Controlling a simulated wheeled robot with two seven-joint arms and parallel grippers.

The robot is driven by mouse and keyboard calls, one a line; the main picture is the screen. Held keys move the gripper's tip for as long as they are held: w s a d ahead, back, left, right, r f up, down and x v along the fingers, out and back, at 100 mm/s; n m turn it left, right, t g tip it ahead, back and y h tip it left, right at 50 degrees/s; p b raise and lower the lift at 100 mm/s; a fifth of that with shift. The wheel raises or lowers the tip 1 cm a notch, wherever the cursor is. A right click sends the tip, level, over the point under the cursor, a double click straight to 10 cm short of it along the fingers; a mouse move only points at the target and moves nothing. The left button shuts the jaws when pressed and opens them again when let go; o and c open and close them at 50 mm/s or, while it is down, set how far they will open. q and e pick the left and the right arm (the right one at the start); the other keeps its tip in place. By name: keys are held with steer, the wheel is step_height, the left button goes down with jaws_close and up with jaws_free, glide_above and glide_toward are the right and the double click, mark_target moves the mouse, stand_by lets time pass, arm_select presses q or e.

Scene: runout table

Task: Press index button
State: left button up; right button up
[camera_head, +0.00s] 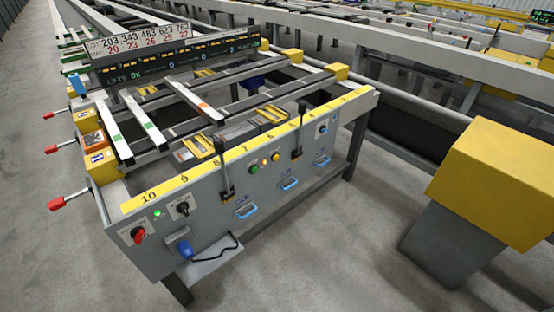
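The runout table's grey front panel (205,229) faces me in the head view. Near its middle sit a green button (253,169), a small lit orange light (264,162) and a yellow button (276,157). A small plate with a blue button (322,129) is near the panel's right end. No label reading "index" is legible, so I cannot tell which one is the index button. Neither of my grippers is in view.
The panel's left end has a red knob (138,235), a black knob (183,208) and a blue plug-like part (184,248). Two black levers (227,182) (298,137) stand up from it. A yellow-topped grey post (498,185) stands at right. The floor in front is clear.

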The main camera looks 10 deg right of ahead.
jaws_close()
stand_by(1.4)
